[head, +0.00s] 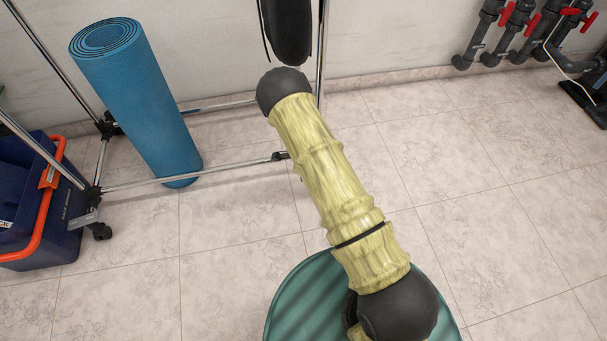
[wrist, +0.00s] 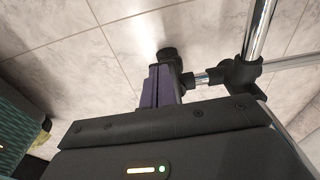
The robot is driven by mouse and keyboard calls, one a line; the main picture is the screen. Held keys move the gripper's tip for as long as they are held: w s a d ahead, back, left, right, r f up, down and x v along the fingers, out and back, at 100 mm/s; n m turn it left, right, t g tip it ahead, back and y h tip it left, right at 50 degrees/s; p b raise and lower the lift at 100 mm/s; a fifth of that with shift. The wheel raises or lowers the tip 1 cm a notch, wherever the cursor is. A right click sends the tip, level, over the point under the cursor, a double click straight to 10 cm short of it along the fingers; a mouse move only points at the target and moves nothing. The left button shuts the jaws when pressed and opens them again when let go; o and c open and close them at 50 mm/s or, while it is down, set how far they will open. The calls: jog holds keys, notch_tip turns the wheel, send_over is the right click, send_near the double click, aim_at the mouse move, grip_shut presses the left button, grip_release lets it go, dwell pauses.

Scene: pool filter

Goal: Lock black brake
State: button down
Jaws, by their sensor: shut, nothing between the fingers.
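In the wrist view, my gripper (wrist: 156,84) shows as slim purple fingers, closed together and empty. A black caster part (wrist: 168,54) shows just beyond the fingertips and is partly hidden by them. I cannot tell whether they touch, nor make out the black brake as a separate lever or its position. A short chrome stem (wrist: 203,77) joins the caster part to a black corner joint (wrist: 239,74) of the rack. In the head view my gripper is not visible. Another black caster (head: 102,231) stands at the rack's left front corner.
Chrome rack tubes rise from the joint (wrist: 257,30) and run along the floor (head: 190,177). A rolled blue mat (head: 135,95) leans inside the rack. A dark blue bin (head: 45,200) with an orange handle stands left. The tiled floor at right (head: 500,190) is clear.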

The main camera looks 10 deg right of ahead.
jog(key=shift+r+p, duration=0.7)
jog(key=shift+r, duration=0.05)
jog(key=shift+r, duration=0.1)
notch_tip(320, 180, up, 7)
jog(key=p, duration=0.4)
jog(key=shift+a+r, duration=0.15)
jog(key=shift+a, duration=0.2)
